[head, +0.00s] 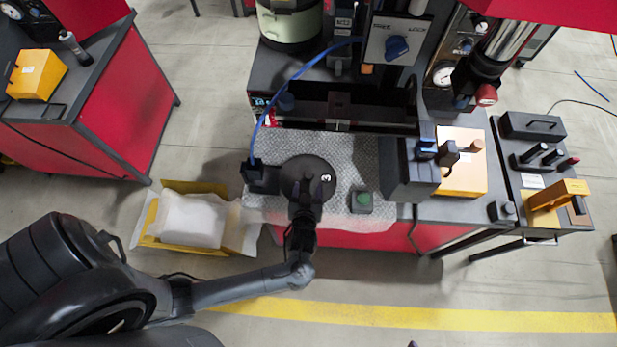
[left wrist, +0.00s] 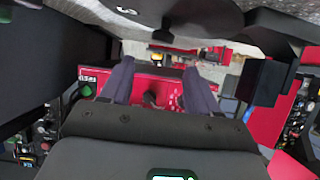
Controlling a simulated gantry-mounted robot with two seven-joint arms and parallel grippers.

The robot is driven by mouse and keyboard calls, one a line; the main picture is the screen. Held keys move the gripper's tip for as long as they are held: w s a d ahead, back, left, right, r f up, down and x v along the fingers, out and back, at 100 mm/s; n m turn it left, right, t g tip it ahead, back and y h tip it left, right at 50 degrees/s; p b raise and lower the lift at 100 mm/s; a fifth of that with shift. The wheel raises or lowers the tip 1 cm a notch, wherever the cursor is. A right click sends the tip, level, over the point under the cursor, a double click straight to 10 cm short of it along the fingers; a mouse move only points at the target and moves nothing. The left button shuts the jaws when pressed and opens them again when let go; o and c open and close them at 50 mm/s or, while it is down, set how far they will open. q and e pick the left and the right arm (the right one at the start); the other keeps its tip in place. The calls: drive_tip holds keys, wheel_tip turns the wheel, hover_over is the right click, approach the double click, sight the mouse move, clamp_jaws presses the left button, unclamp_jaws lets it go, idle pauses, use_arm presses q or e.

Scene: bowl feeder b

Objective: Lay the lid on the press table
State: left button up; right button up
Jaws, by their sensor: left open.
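The lid, a dark round disc marked 3 (head: 308,170), lies over the middle of the press table (head: 343,150), a grey textured plate, in the head view. My left gripper (head: 309,190) is open at the disc's front edge, overlapping it from above in this view. I cannot tell whether the fingers touch it. In the left wrist view the two fingers of my left gripper (left wrist: 155,85) are spread apart, with a small dark shape between them against red. My right gripper is not in view.
A black block with a blue cable (head: 262,178) sits left of the disc, and a green button box (head: 362,202) to its right. A dark block (head: 407,170) stands at the plate's right end. A yellow crate (head: 190,218) with white wrapping is on the floor at left.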

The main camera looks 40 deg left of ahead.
use_arm(q)
drive_tip(key=s+d+r+m+g+h, duration=0.3)
drive_tip(key=s+d+r+m+h, duration=0.2)
drive_tip(key=h, duration=0.3)
drive_tip(key=shift+s+d+r, duration=0.15)
drive_tip(key=shift+s+d, duration=0.3)
drive_tip(key=shift+s, duration=0.3)
drive_tip(key=shift+o, duration=0.4)
drive_tip(key=s+a+r+m+g, duration=0.2)
drive_tip(key=s+r+m+g, duration=0.1)
drive_tip(key=s, duration=0.5)
wheel_tip(320, 180, up, 3)
drive_tip(key=shift+s+f+m+g, duration=0.2)
drive_tip(key=shift+s+m+g, duration=0.1)
drive_tip(key=shift+m, duration=0.4)
